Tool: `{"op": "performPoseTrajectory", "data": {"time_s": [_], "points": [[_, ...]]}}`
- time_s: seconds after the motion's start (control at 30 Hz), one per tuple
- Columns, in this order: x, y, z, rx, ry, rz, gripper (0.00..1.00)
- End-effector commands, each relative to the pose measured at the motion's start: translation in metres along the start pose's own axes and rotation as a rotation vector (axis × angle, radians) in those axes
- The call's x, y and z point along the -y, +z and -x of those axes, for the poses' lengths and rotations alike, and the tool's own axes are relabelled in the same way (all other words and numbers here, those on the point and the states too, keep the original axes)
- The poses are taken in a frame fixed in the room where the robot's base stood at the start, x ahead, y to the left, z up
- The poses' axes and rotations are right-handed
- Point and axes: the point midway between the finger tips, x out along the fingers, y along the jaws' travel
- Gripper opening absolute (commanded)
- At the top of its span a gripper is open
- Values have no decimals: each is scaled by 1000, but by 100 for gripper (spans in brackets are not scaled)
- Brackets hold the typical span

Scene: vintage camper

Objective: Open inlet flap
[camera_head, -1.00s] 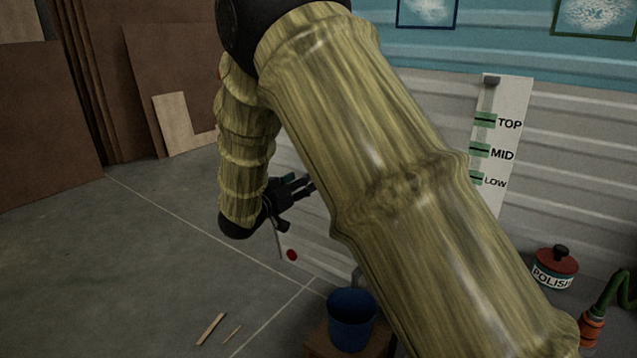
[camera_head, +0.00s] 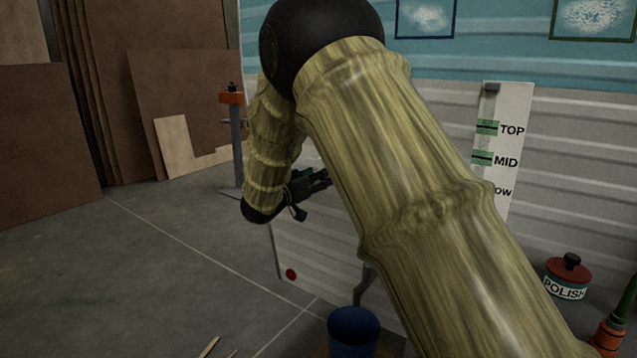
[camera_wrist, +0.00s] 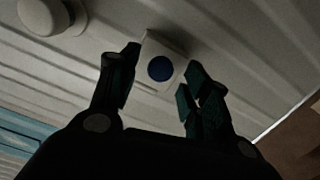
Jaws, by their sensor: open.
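In the wrist view, a small pale square fitting with a round blue disc (camera_wrist: 161,68) sits on the ribbed camper wall. It looks like the inlet flap, and its cover appears closed. My gripper (camera_wrist: 160,75) is open, with one dark finger on each side of the fitting in the picture. I cannot tell whether either finger touches it. In the head view, my gripper (camera_head: 322,180) points toward the camper wall, and my arm hides the fitting there.
A round white knob-like fitting (camera_wrist: 45,14) is on the wall at upper left. A blue bucket (camera_head: 353,332) and a red-lidded polish pot (camera_head: 567,277) stand low by the wall. An orange-topped stand (camera_head: 233,130) is behind my arm. Floor at left is mostly clear.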

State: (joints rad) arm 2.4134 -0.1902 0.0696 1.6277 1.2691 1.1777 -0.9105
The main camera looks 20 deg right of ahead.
Motion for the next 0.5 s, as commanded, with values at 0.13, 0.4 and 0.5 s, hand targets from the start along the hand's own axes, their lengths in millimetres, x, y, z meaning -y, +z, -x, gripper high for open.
{"op": "performPoseTrajectory", "data": {"time_s": [0.13,0.4,0.5], "points": [[0,1,-9,0,-1,1,48],[0,0,-12,0,-1,1,48],[0,0,-12,0,-1,1,42]]}}
